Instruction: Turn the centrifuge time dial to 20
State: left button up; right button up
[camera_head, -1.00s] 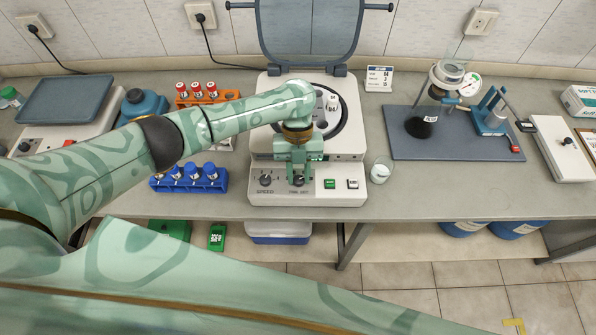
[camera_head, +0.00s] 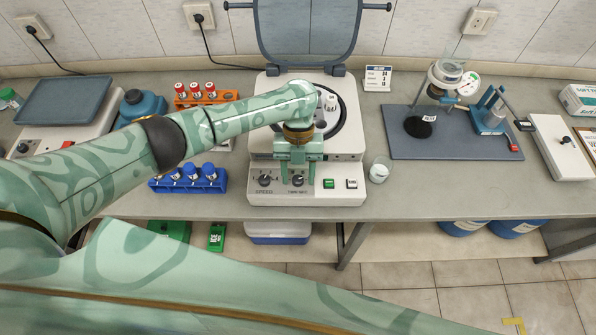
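The centrifuge (camera_head: 342,188) stands in the middle of the bench with its lid (camera_head: 308,30) raised. On its front panel are the speed dial (camera_head: 265,180) at left and the dark time dial (camera_head: 297,180) to its right. My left gripper (camera_head: 298,176) points down at the time dial, with its fingers apart on the dial's two sides. A gap shows between the fingers and the dial. The dial's setting is too small to read. My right gripper is not in view.
Green (camera_head: 328,184) and white (camera_head: 351,184) buttons sit right of the dials. A small beaker (camera_head: 379,170) stands close to the centrifuge's right side. A blue tube rack (camera_head: 188,181) stands to its left. The bench front right of the beaker is clear.

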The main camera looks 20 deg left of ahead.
pick_arm(q)
jog(key=p+v, duration=0.2)
jog(key=v, duration=1.4)
jog(key=shift+p, duration=0.35)
jog(key=shift+r, duration=0.1)
